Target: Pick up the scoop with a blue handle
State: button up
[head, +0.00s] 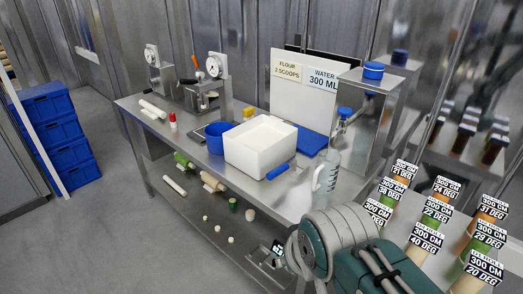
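A short blue handle (277,172) lies on the steel table at the front right corner of the white flour bin (238,158). It looks like the scoop's handle; I cannot make out the scoop's bowl. My arm comes in from the bottom right, its grey and teal links in front of the table's near right part. Some dark parts near the arm's end (277,255) may belong to my gripper, but its fingers cannot be made out. The arm's end is below and apart from the blue handle in the picture.
A blue bucket (216,137) stands left of the bin. A clear jug (326,172) and a blue tray (311,143) are to the right. Metal presses (207,88) stand at the back left. Labelled rolls (436,222) fill the right side. Small pieces lie on the lower shelf.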

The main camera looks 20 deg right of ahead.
aim_at(286, 172)
jog(key=z, duration=0.45)
jog(key=i+j+z, duration=0.15)
jog(key=j+z, duration=0.15)
jog(key=i+j+z, duration=0.15)
jog(key=j+z, duration=0.2)
jog(key=j, duration=0.15)
jog(key=j+z, duration=0.3)
jog(key=j, duration=0.15)
jog(key=i+j, duration=0.15)
jog(key=j, duration=0.2)
jog(key=i+j, duration=0.1)
jog(key=j, duration=0.3)
jog(key=i+j+z, duration=0.1)
jog(key=j, duration=0.25)
jog(key=i+j, duration=0.15)
jog(key=j, duration=0.25)
jog(key=i, duration=0.2)
